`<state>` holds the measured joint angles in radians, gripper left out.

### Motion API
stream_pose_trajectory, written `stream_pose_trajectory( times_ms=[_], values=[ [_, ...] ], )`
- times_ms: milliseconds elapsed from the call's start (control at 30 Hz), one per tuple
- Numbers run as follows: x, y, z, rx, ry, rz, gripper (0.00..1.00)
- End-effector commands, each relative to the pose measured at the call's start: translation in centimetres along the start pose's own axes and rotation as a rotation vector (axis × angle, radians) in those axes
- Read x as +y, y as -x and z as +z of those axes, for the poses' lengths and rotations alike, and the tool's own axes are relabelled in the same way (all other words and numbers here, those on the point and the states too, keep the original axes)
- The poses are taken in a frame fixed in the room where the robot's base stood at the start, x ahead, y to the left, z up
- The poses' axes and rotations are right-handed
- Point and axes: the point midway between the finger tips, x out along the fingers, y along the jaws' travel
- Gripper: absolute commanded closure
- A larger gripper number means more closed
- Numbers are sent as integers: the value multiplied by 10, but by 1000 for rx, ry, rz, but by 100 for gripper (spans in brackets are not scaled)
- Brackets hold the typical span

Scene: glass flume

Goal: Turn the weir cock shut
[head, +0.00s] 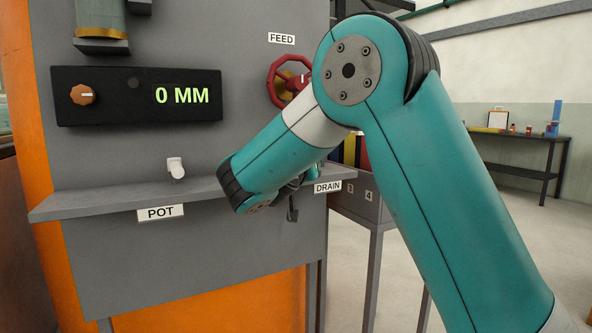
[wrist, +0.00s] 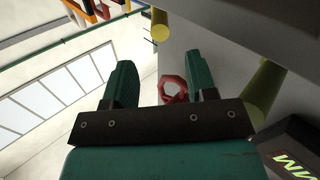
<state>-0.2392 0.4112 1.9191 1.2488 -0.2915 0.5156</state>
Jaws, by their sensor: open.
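No part labelled weir shows in either view, so I cannot tell which fitting is the weir cock. A red handwheel (head: 275,88) with a yellowish centre sits under the FEED label on the grey panel, partly hidden by my arm. A red wheel also shows in the wrist view (wrist: 171,89), beyond the gap between my fingers, close to the right finger. My gripper (wrist: 162,72) is open, with nothing between its two green fingers. In the head view, my arm mostly hides the gripper near the DRAIN label (head: 328,187).
The grey panel (head: 140,150) carries a display (head: 140,95) reading 0 MM and a small white spout (head: 176,168). A grey shelf (head: 100,203) labelled POT juts out below. Yellow pipes (wrist: 160,25) stand near my fingers. A dark table (head: 520,140) stands far right.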

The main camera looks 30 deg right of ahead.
Motion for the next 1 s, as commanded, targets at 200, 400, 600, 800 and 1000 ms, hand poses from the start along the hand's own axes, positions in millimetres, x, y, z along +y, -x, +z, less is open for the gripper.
stream_pose_trajectory(
  times_ms=[200, 400, 600, 800, 1000],
  values=[
    [-1, 44, 0, 0, 2, -4, 48],
    [0, 61, 0, 0, 0, -1, 48],
    [0, 63, 0, 0, 0, 1, 48],
    [0, 62, 3, -18, 0, -7, 74],
    [-6, 76, 47, -281, 31, -153, 100]
  ],
)
